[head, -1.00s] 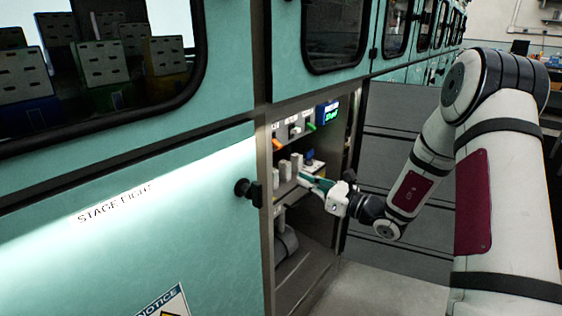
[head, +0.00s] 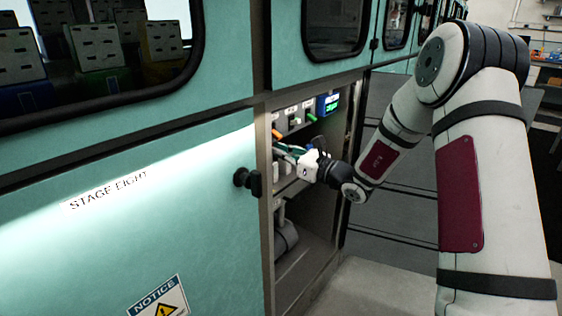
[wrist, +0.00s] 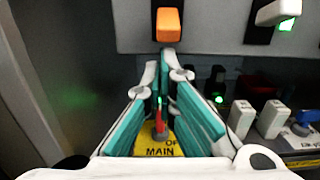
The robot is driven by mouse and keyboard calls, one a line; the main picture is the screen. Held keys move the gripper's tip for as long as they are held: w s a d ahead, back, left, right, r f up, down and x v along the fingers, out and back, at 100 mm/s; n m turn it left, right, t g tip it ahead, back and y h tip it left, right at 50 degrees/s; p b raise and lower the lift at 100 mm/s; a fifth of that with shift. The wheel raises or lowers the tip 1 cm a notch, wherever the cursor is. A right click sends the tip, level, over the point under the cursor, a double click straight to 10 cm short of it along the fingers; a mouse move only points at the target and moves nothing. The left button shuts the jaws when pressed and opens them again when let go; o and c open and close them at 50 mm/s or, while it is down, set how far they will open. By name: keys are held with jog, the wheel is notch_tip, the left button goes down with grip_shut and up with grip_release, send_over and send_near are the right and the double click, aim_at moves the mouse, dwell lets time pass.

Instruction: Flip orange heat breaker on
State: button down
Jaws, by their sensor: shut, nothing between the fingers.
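The orange breaker lever (wrist: 169,24) is at the top middle of the wrist view, on a grey panel. In the head view the orange breaker (head: 277,133) is at the left end of the breaker row inside the open bay. My gripper (wrist: 166,58) has its teal fingers shut and empty, tips just below the orange lever and apart from it in the picture. In the head view my gripper (head: 281,148) reaches into the bay, just under the orange lever. The label of the orange breaker is too small to read.
A white breaker lever (wrist: 278,12) with a green light is to the right. Below are white blocks (wrist: 241,117), a blue knob (wrist: 304,122) and a red switch on a yellow MAIN plate (wrist: 158,146), partly behind my fingers.

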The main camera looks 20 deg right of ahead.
aim_at(279, 138)
jog(key=shift+s+d+r, duration=0.1)
jog(key=shift+r, duration=0.15)
jog(key=shift+s+r+p, duration=0.1)
jog(key=shift+r+p, duration=0.05)
jog(key=shift+p, duration=0.25)
jog(key=shift+s+d+r+g+h+p, duration=0.15)
jog(key=shift+g+h+p, duration=0.25)
jog(key=shift+p, duration=0.5)
jog(key=shift+s+d+r+g+h+p, duration=0.1)
jog(key=shift+r+g+h+p, duration=0.15)
jog(key=shift+g+p, duration=0.45)
jog(key=g+p, duration=0.1)
jog(key=p, duration=0.1)
jog(key=r+g+h+p, duration=0.1)
jog(key=p, duration=0.2)
jog(key=g+h+p, duration=0.1)
jog(key=p, duration=0.1)
jog(key=shift+s+d+r+h+p, duration=0.25)
jog(key=shift+s+d+r+p, duration=0.05)
jog(key=shift+s+r+p, duration=0.1)
jog(key=shift+r, duration=0.15)
jog(key=shift+r+p, duration=0.5)
jog(key=shift+r, duration=0.2)
jog(key=shift+w, duration=0.1)
